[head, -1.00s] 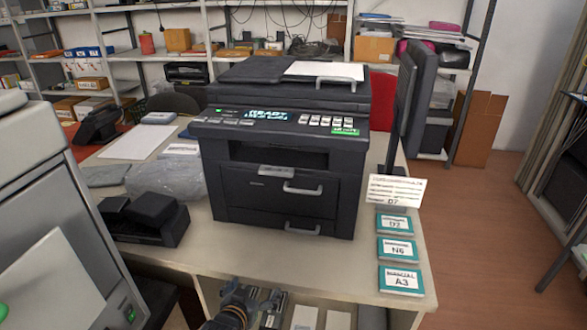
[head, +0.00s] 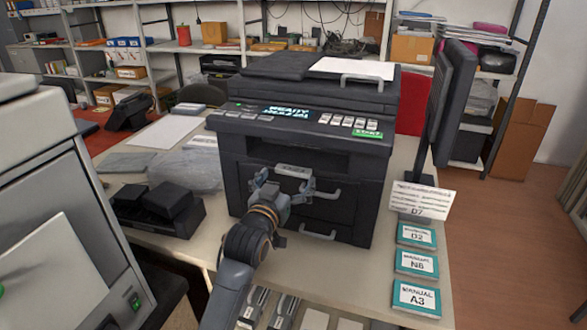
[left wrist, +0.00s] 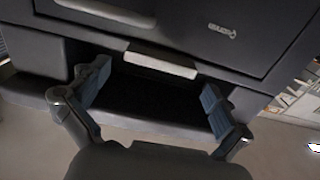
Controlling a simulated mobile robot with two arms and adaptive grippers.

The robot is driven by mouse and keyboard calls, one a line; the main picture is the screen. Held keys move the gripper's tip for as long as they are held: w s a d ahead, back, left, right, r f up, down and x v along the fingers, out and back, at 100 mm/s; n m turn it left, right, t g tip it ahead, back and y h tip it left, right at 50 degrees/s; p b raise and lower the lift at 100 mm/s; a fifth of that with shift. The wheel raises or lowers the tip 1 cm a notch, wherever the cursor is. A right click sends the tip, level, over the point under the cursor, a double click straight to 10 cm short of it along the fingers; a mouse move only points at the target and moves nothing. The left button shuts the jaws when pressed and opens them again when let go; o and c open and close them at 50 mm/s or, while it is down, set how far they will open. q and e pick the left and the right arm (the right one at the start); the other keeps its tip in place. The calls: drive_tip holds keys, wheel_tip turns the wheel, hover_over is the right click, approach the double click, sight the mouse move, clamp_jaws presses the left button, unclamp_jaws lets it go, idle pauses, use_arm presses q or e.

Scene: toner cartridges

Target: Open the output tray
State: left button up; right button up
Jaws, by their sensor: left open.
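The black printer (head: 310,120) stands on the table. The pale grey tab of its output tray (head: 293,170) is at the lower lip of the dark slot in its front. My left gripper (head: 284,184) is open in front of this tab, its fingers spread to either side. In the left wrist view, which looks turned over, the tab (left wrist: 160,63) lies between and beyond the open fingers of my left gripper (left wrist: 155,95). I see nothing between the fingers, and cannot tell whether they touch the printer. My right gripper is not in view.
Below are a front panel handle (head: 320,193) and a lower drawer handle (head: 318,235). A black device (head: 160,210) sits to the left. A grey machine (head: 60,200) stands at far left.

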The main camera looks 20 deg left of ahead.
sight(291, 172)
use_arm(q)
drive_tip(key=shift+w, duration=2.1)
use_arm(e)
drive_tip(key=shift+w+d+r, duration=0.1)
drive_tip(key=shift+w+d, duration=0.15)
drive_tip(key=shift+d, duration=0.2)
use_arm(q)
drive_tip(key=shift+c, duration=0.2)
